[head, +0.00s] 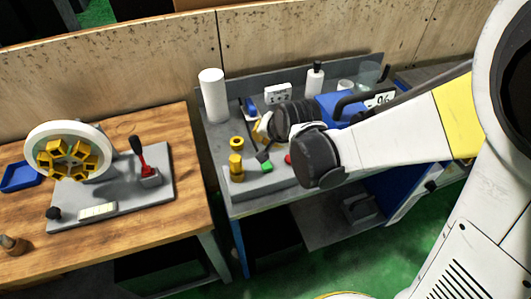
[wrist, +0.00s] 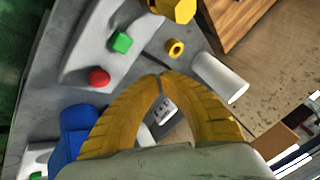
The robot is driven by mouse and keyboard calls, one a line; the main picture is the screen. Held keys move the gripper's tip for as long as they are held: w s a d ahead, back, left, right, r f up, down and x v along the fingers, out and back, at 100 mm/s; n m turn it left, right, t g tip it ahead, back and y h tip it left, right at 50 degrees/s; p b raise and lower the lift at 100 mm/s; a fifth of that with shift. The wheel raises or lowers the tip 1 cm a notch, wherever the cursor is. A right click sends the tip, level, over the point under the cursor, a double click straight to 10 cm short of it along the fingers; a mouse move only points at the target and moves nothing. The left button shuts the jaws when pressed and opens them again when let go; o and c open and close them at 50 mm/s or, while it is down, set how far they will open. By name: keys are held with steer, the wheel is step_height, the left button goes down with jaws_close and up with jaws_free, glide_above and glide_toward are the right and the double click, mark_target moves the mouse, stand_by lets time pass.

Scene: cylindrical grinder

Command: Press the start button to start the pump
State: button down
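A green button (head: 266,167) and a red button (head: 288,159) sit on a grey panel at the front of the grey bench in the head view. In the wrist view the green button (wrist: 121,42) is at upper centre-left and the red button (wrist: 99,77) is below and left of it. My gripper (wrist: 161,77) has yellow fingers whose tips meet, with nothing visible between them. Its tips appear apart from both buttons. In the head view my gripper (head: 262,132) is just behind the panel, partly hidden by my wrist.
A yellow knob (head: 236,168) and yellow ring (head: 237,142) stand left of the buttons. A white cylinder (head: 213,95), a blue box (head: 338,108) and a bottle (head: 315,79) are farther back. A wooden table (head: 150,235) with a wheel fixture (head: 68,150) stands left.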

step_height(320, 180, down, 8)
steer(key=b, duration=0.6)
steer(key=shift+r, duration=0.1)
stand_by(1.0)
steer(key=shift+f+b, duration=0.4)
steer(key=shift+b, duration=0.05)
steer(key=shift+f+b, duration=0.55)
steer(key=shift+f, duration=0.05)
stand_by(0.5)
steer(key=shift+r, duration=0.2)
steer(key=shift+r+p, duration=0.8)
steer(key=shift+r, duration=0.05)
steer(key=shift+r+p, duration=1.95)
steer(key=shift+r, duration=0.55)
